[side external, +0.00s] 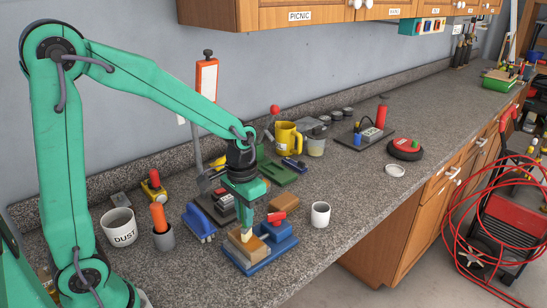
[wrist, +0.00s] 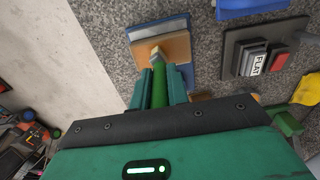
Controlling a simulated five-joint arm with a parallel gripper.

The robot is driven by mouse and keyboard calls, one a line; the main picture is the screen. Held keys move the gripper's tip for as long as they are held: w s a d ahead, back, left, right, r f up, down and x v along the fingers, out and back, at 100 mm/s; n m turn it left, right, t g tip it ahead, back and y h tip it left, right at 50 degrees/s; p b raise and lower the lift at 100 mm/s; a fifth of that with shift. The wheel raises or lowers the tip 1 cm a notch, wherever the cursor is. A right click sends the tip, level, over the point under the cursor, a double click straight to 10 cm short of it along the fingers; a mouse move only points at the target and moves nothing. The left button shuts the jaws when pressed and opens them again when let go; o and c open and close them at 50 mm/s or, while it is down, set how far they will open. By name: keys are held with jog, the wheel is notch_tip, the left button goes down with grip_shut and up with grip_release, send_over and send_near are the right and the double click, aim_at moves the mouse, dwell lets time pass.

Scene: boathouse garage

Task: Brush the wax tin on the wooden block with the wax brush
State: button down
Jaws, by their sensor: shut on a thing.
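My gripper (side external: 246,218) is shut on the green wax brush (wrist: 160,90), which sits between its two teal fingers in the wrist view (wrist: 160,78). The brush points down, with its pale bristle tip (wrist: 156,52) over the tan wooden block (wrist: 178,46). In the side view the pale tip (side external: 247,234) is at the top of the wooden block (side external: 256,251), which rests on a blue base (side external: 272,262). I cannot tell whether the tip touches. I cannot make out a separate wax tin on the block; the brush and gripper may hide it.
A red-handled item (side external: 277,216) and a brown block (side external: 285,202) stand just behind. A white cup (side external: 320,215) is to the right. A blue brush-like item (side external: 198,222), an orange-handled thing in a grey cup (side external: 163,239) and the DUST pot (side external: 119,228) are left. The right front counter is clear.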

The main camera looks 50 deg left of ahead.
jog(key=shift+a, duration=2.65)
notch_tip(320, 180, up, 8)
